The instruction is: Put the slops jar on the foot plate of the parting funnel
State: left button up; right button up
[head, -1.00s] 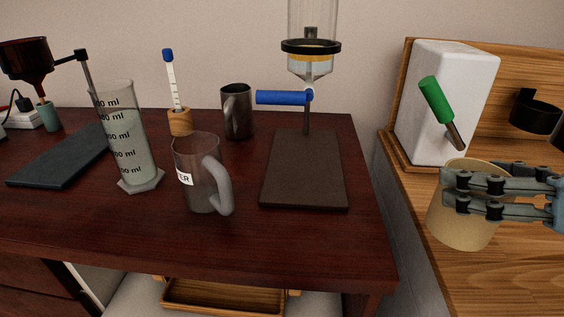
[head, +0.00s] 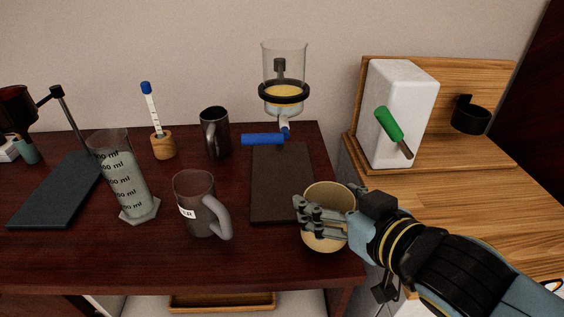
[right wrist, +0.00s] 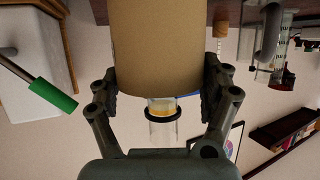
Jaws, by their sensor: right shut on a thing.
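The tan slops jar (head: 327,240) is in my right gripper (head: 322,212), upright and open at the top. It is in front of the right edge of the dark red table, just right of the foot plate's near corner in the picture. In the right wrist view the two fingers (right wrist: 160,82) press on both sides of the jar (right wrist: 165,45). The parting funnel (head: 285,75) is glass with yellow liquid, held in a black ring, with a blue tap handle (head: 262,139). Its dark brown foot plate (head: 278,185) is bare. My left gripper is out of view.
A grey-handled mug (head: 196,205) stands left of the plate, with a dark mug (head: 215,133) behind it. A measuring cylinder (head: 122,178) and a dark board (head: 55,190) are further left.

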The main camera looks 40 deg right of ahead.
jog(key=shift+s+a, duration=0.15)
jog(key=shift+s, duration=0.3)
jog(key=shift+w+p, duration=0.3)
jog(key=shift+p, duration=0.1)
jog(key=w+d+p, duration=0.1)
jog(key=w, duration=0.4)
jog(key=w+d+p, duration=0.1)
jog(key=w, duration=0.5)
jog(key=w+p, duration=0.2)
jog(key=w, duration=0.3)
jog(key=shift+w+d, duration=0.2)
jog(key=shift+d, duration=0.2)
jog(key=shift+w+f, duration=0.25)
jog(key=shift+f+p, duration=0.2)
jog(key=shift+p, duration=0.1)
jog(key=shift+s, duration=0.15)
jog(key=o, duration=1.6)
jog(key=shift+f, duration=0.1)
